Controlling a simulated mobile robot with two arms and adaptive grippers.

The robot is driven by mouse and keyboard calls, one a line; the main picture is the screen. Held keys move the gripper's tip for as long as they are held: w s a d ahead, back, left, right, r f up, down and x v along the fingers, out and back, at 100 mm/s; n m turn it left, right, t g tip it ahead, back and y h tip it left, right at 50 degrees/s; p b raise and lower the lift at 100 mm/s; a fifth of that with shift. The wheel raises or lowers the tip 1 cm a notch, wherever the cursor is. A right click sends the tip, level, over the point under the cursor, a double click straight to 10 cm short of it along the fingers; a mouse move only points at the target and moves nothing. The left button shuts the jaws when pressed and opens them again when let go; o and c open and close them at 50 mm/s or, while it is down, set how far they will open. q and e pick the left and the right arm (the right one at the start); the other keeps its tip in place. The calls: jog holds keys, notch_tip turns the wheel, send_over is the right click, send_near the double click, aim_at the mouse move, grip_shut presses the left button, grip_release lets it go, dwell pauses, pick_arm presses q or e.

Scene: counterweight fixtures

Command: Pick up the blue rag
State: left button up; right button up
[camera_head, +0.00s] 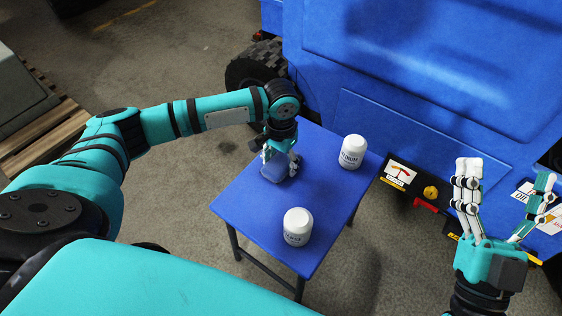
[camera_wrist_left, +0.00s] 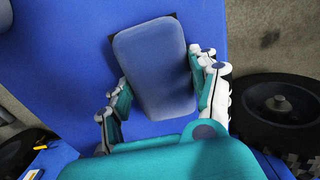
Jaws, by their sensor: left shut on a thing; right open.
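The blue rag (camera_head: 273,170) shows as a folded, rounded grey-blue pad at the left part of the blue table (camera_head: 245,215). My left gripper (camera_head: 281,160) is over it from above and is shut on it. In the left wrist view the rag (camera_wrist_left: 153,62) is between the fingers of my left gripper (camera_wrist_left: 160,85), with one finger along each side. I cannot tell whether the rag still touches the table. My right gripper (camera_head: 507,183) is open and empty, upright at the right, away from the table.
Two white lidded jars stand on the table: one at the back right (camera_head: 353,152), one at the front (camera_head: 298,227). A large blue machine (camera_head: 430,80) with a black wheel (camera_head: 253,68) stands behind.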

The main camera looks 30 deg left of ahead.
aim_at(281, 161)
pick_arm(q)
jog(key=shift+r, duration=0.15)
pick_arm(e)
jog(key=shift+w, duration=0.1)
